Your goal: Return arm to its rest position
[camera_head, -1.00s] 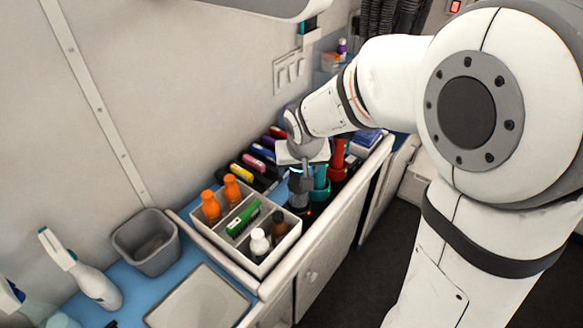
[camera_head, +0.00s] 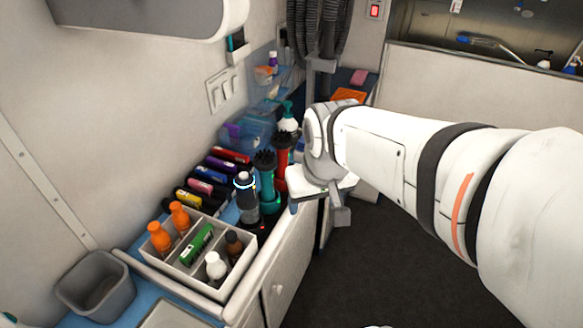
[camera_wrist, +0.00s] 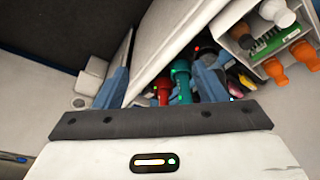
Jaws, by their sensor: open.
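My arm reaches in from the right of the head view. My gripper (camera_head: 338,212) hangs over the dark floor, just to the right of the counter's edge. In the wrist view its two blue-grey fingers (camera_wrist: 160,84) stand wide apart with nothing held between them. Red and teal tools show beyond the fingers, apart from them. The part of the gripper's far finger is hidden in the head view.
Upright dark (camera_head: 247,202), teal (camera_head: 268,190) and red (camera_head: 283,158) tools stand close to the arm. A grey bin (camera_head: 97,290) stands at left. The floor (camera_head: 400,270) is clear.

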